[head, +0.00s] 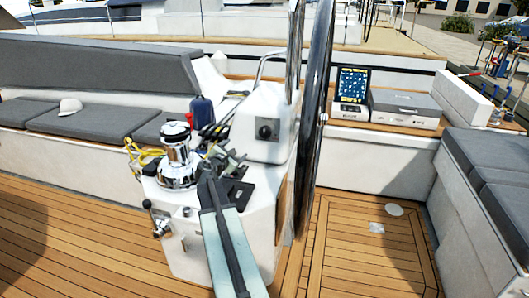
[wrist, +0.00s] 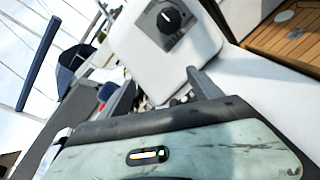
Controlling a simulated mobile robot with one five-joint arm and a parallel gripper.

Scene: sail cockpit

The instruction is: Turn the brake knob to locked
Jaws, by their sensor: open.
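The brake knob (head: 266,131) is a dark round knob on a dark square plate on the white console pedestal (head: 262,110), left of the large steering wheel. In the wrist view the knob (wrist: 168,17) is near the top centre, with a pale pointer mark; I cannot read the plate's labels. My gripper (head: 228,160) is below and left of the knob, apart from it. In the wrist view my gripper (wrist: 165,92) has its two dark fingers spread, with nothing held between them. The knob stands beyond the fingertips.
A chrome winch (head: 177,160) with yellow rope stands left of my gripper. A blue bottle (head: 202,115) and dark ropes are behind it. The steering wheel (head: 316,110) rises close on the right. A grey cushioned bench (head: 95,120) with a pale cap lies left. Teak floor is open in front.

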